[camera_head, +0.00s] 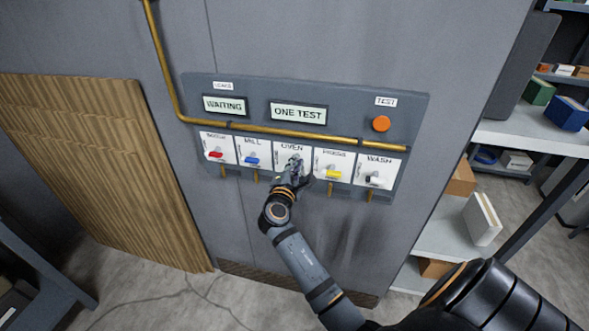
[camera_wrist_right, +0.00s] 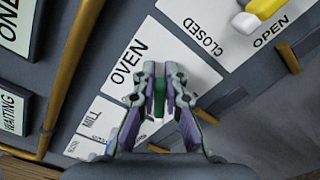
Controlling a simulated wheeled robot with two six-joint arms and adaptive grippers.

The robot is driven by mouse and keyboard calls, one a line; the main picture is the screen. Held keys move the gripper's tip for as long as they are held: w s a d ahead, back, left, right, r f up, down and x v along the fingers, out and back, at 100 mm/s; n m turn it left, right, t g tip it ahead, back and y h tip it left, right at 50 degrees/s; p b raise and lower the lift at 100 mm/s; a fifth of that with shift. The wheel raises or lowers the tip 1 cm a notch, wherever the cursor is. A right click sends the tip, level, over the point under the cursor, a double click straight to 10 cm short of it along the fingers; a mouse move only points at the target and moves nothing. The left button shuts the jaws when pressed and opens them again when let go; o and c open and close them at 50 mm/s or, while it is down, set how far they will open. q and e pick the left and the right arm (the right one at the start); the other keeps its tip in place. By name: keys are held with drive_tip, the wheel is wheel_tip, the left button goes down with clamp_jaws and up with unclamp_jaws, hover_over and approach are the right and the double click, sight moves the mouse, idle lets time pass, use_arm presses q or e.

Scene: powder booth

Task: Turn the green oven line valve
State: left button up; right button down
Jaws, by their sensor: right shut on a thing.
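The green oven line valve handle (camera_wrist_right: 159,97) shows between the fingers of my right gripper (camera_wrist_right: 158,88) in the right wrist view. The fingers are closed on it from both sides. The handle sits on the white OVEN plate (camera_wrist_right: 182,47). In the head view my right gripper (camera_head: 292,168) is at the OVEN plate (camera_head: 290,148), the middle one of the row, and hides the green handle there. The oven plate's own position words are mostly hidden, so I cannot tell the valve's setting. My left gripper is not in view.
Red (camera_head: 215,155), blue (camera_head: 252,160), yellow (camera_head: 331,173) and white (camera_head: 375,180) valves flank it. A brass pipe (camera_head: 330,139) runs above them. The displays read WAITING (camera_head: 225,106) and ONE TEST (camera_head: 298,113). An orange TEST button (camera_head: 381,124) is at upper right. Shelves (camera_head: 530,137) stand at right.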

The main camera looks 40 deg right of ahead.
drive_tip(key=shift+s+d+f+m+b, duration=0.1)
drive_tip(key=shift+f+m+b, duration=0.2)
drive_tip(key=shift+m+b, duration=0.9)
drive_tip(key=shift+s+f+m+b, duration=0.1)
drive_tip(key=shift+f+m+b, duration=0.15)
drive_tip(key=shift+m+b, duration=0.9)
drive_tip(key=shift+d+f+m+b, duration=0.1)
drive_tip(key=shift+f+m+b, duration=0.2)
drive_tip(key=shift+m+b, duration=0.9)
drive_tip(key=c, duration=1.4)
unclamp_jaws()
